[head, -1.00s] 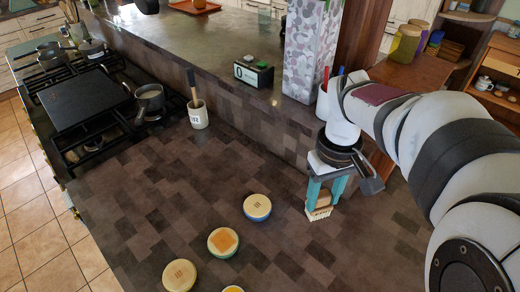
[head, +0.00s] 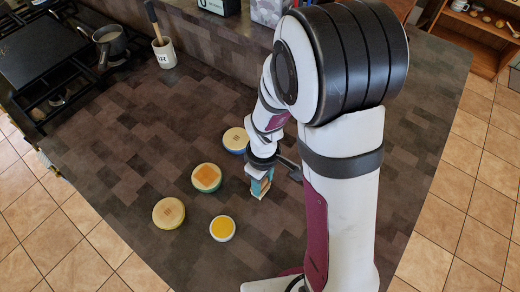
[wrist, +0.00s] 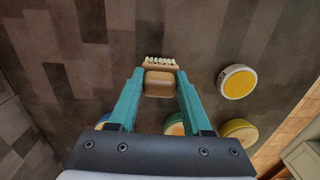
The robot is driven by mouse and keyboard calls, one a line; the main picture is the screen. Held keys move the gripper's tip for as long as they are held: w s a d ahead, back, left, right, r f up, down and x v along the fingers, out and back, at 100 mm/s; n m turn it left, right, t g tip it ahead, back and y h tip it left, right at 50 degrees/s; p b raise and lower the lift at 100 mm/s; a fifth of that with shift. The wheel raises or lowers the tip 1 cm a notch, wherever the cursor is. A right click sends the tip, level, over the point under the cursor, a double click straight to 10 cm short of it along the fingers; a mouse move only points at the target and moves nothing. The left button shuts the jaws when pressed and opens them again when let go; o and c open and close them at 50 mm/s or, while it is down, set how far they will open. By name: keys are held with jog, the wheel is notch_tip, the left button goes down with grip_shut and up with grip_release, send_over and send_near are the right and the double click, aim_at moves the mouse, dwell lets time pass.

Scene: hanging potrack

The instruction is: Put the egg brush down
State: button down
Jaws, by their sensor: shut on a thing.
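My gripper (wrist: 160,78) is shut on the egg brush (wrist: 159,84), a small wooden block with a row of pale bristles. In the wrist view the brush sits between the two teal fingertips, bristles toward the top of the picture. In the head view my gripper (head: 261,185) points down over the dark checkered counter (head: 110,140), right of the round lidded containers. There the brush is mostly hidden by the fingers and wrist. I cannot tell whether it touches the counter.
Several round containers stand close by: a blue-edged one (head: 235,140), an orange-topped one (head: 206,177), a pale-lidded one (head: 168,213) and a yellow-topped one (head: 222,228). A white utensil crock (head: 165,54) and a stove with a pan (head: 109,42) are farther left.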

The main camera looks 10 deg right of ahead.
aim_at(264, 189)
jog(key=shift+f, duration=0.4)
jog(key=shift+c, duration=1.7)
grip_release()
jog(key=shift+f, duration=0.15)
notch_tip(264, 189, up, 13)
jog(key=s+r+m+y, duration=0.1)
jog(key=s+r+m, duration=0.1)
jog(key=s+m, duration=0.5)
jog(key=s+d+r+m, duration=0.1)
jog(key=s+r+m, duration=0.2)
jog(key=s+m, duration=0.4)
jog(key=shift+s+m+y, duration=0.3)
jog(key=shift+s+y, duration=0.1)
jog(key=shift+s, duration=0.5)
